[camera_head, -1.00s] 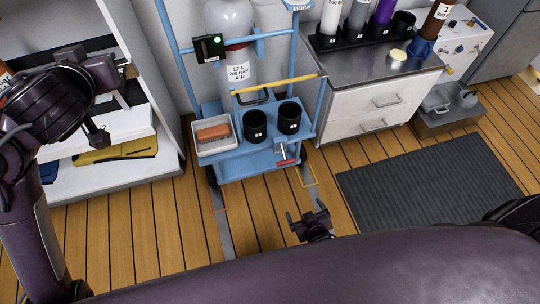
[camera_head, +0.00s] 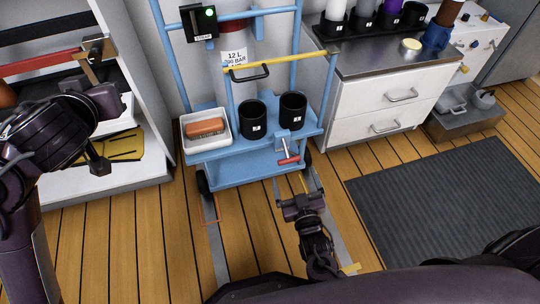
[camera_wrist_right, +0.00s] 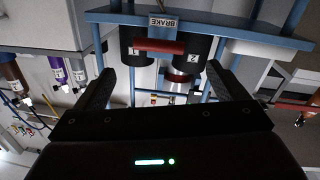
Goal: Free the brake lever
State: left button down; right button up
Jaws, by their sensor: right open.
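The brake lever (camera_head: 289,160) has a red grip on a grey stem and sits at the front right of the blue cart's lower part. In the right wrist view the red grip (camera_wrist_right: 160,46) lies crosswise under a "BRAKE" label (camera_wrist_right: 163,22). My right gripper (camera_head: 296,187) is open and empty, just in front of and below the lever, with its fingers pointing at it. In the wrist view the grip shows beyond and between the open fingers, apart from them. My left arm is at the left of the head view; its gripper (camera_head: 98,152) is unclear.
The blue cart (camera_head: 245,170) carries a white tray with an orange-brown block (camera_head: 205,127), two black cups and a gas cylinder. A yellow bar (camera_head: 276,66) crosses above. A white drawer cabinet (camera_head: 385,115) stands close on the right. A dark mat (camera_head: 445,210) covers the floor there.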

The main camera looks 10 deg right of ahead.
aim_at(289, 159)
jog(key=w+b, duration=0.1)
jog(key=w, duration=0.3)
jog(key=w+b, duration=0.2)
jog(key=w, duration=0.3)
jog(key=shift+d+f, duration=0.15)
jog(key=shift+d, duration=0.05)
jog(key=shift+w, duration=0.4)
jog(key=c, duration=1.3)
notch_tip(289, 159, up, 5)
jog(key=g+p, duration=0.8)
jog(key=p, duration=1.5)
jog(key=shift+s+g, duration=0.1)
jog(key=shift+g, duration=0.2)
jog(key=shift+n+g+p, duration=0.3)
jog(key=shift+g+p, duration=0.4)
jog(key=shift+p, duration=0.3)
